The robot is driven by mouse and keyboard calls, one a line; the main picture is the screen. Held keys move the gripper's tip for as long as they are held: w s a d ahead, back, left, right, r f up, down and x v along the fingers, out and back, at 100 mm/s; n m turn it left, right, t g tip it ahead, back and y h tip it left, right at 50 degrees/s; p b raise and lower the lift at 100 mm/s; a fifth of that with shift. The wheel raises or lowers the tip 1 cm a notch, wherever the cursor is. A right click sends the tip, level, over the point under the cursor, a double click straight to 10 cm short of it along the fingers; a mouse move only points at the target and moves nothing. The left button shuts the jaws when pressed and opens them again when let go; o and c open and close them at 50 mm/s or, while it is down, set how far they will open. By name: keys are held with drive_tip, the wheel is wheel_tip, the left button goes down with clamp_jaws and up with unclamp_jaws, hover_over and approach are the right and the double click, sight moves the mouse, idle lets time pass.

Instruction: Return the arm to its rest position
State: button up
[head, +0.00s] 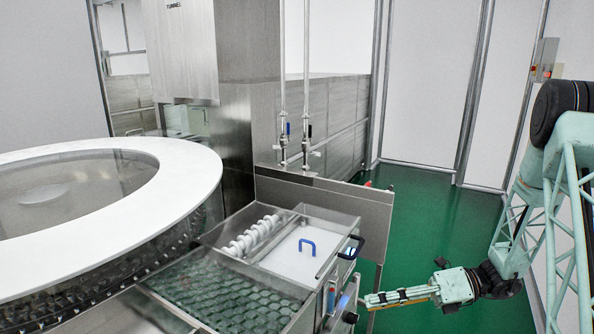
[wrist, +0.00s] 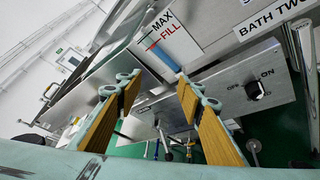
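My arm comes in from the right edge in the head view, its pale green lattice link (head: 545,225) bending down to the wrist. My gripper (head: 370,300) reaches left, low beside the right end of the washer's tank. In the wrist view my gripper (wrist: 158,88) has its two wood-coloured finger pads well apart, with nothing between them. Beyond the fingers are a steel panel with a black ON knob (wrist: 256,90) and a MAX/FILL label (wrist: 168,38). Whether a fingertip touches the washer cannot be told.
The rotary washer's white ring (head: 190,170) fills the left. Green floor (head: 425,220) lies open between the tank and my arm.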

drive_tip(key=s+a+r+n+g+h, duration=0.2)
drive_tip(key=s+a+r+n+h, duration=0.15)
drive_tip(key=s+r+n, duration=0.55)
drive_tip(key=s+a+r+n+g+h, duration=0.1)
drive_tip(key=s+a+r+n+h, duration=0.25)
drive_tip(key=s+r+n, duration=0.45)
drive_tip(key=s+d+r+n+t+h, duration=0.2)
drive_tip(key=s+r+n, duration=0.2)
drive_tip(key=s, duration=0.2)
drive_tip(key=s+d+r+n+t+h, duration=0.2)
drive_tip(key=s+r+n+h, duration=0.1)
drive_tip(key=s, duration=0.4)
drive_tip(key=s+d+r+n+t+h+b, duration=0.1)
drive_tip(key=s+d+r+n+t+h, duration=0.1)
drive_tip(key=s, duration=0.5)
drive_tip(key=shift+s+r+n+h, duration=0.25)
drive_tip(key=shift+r+n+h, duration=0.25)
drive_tip(key=shift+r+n, duration=1.1)
drive_tip(key=shift+d+f, duration=0.1)
drive_tip(key=shift+f, duration=0.1)
idle(0.4)
